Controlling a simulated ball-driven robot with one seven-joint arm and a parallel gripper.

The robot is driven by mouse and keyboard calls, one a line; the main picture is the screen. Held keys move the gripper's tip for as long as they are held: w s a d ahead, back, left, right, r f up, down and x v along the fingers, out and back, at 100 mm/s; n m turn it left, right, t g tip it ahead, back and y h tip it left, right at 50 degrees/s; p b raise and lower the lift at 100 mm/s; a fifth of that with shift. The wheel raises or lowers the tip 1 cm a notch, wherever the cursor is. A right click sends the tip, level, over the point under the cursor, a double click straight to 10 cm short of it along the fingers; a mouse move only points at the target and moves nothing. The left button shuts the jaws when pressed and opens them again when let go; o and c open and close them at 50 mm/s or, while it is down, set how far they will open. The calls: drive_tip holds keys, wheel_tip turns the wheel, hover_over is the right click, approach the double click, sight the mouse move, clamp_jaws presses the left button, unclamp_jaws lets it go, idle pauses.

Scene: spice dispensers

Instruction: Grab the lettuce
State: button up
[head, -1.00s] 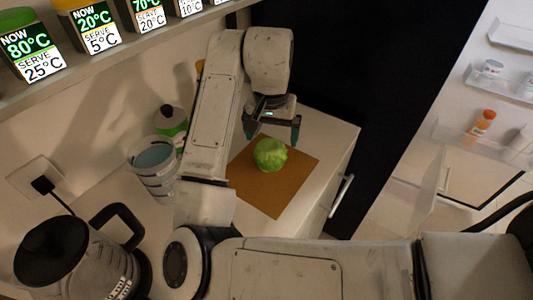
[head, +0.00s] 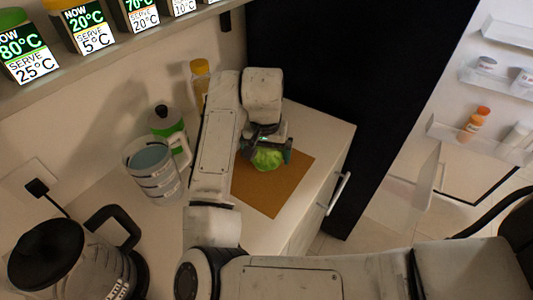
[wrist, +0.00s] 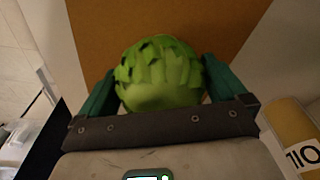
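The lettuce (head: 267,159) is a round green head on a brown board (head: 272,194) on the counter. In the wrist view the lettuce (wrist: 160,75) sits between the two teal fingers of my gripper (wrist: 158,88). In the head view my gripper (head: 267,155) is lowered over the lettuce, with fingers at its left and right. The fingers are spread about the lettuce's width. A small gap seems to show beside the lettuce, so the gripper looks open around it. Whether a finger touches it is hard to tell.
A glass cup (head: 153,168), a green-labelled bottle (head: 168,125) and a yellow-capped bottle (head: 200,82) stand left of my arm. A kettle (head: 75,262) is at front left. A shelf (head: 110,48) with labelled dispensers is above. The board's right part is clear.

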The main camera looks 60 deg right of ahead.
drive_tip(key=c, duration=0.9)
drive_tip(key=shift+r, duration=0.2)
